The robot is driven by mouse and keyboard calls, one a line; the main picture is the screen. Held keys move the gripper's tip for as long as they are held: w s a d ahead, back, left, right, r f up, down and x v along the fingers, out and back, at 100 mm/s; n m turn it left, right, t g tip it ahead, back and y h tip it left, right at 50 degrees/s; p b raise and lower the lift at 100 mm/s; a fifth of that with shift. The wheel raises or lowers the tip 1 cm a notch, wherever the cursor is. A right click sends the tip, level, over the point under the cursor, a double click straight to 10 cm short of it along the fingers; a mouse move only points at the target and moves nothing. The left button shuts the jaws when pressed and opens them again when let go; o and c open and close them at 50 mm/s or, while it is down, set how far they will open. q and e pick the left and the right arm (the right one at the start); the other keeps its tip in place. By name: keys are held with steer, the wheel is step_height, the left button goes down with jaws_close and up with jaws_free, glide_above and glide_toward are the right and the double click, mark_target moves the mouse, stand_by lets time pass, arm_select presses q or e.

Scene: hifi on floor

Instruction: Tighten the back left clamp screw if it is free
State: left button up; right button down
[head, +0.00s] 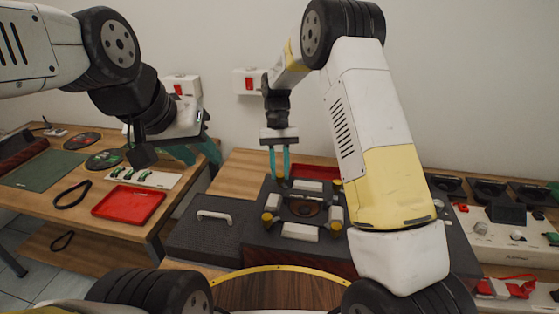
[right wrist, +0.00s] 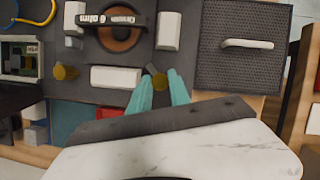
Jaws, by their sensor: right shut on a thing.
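The dark clamp unit (head: 255,235) stands on the table, with pale blocks and yellow clamp screws around a round brown-and-black part (head: 302,208). My right gripper (head: 280,178) points down at the back left corner. It is shut on that screw (head: 275,200); the fingers hide part of it. Another yellow screw (right wrist: 65,72) stands apart from it in the right wrist view. My left gripper (head: 196,152) hangs over the left table, its teal fingers apart and empty.
A dark panel with a pale handle (head: 214,216) lies left of the clamps. The left table holds a red tray (head: 128,204), a green mat (head: 42,170) and discs. My right forearm hides some of the unit's right side.

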stand_by(0.3)
steer(key=c, duration=1.2)
jaws_free()
steer(key=shift+r, duration=0.1)
steer(key=v, duration=0.7)
steer(key=shift+r, duration=0.35)
steer(key=shift+w, duration=0.15)
